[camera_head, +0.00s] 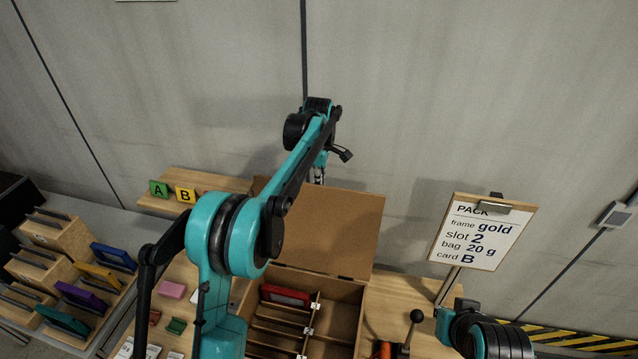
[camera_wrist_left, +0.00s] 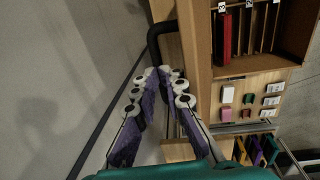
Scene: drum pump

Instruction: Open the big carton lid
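The big carton (camera_head: 318,312) stands on the wooden table with its brown lid (camera_head: 340,228) raised upright at the back. Its inside is divided into slots, and a red frame (camera_head: 285,295) sits in one. My left gripper (camera_head: 320,172) is above the lid's upper edge, partly hidden by my arm.
A sign (camera_head: 482,232) stands right of the carton, near a black-knobbed lever (camera_head: 416,316). Cards A (camera_head: 158,189) and B (camera_head: 185,194) stand at the back left. Colored frames (camera_head: 113,257) fill racks at far left. The wall is behind the table.

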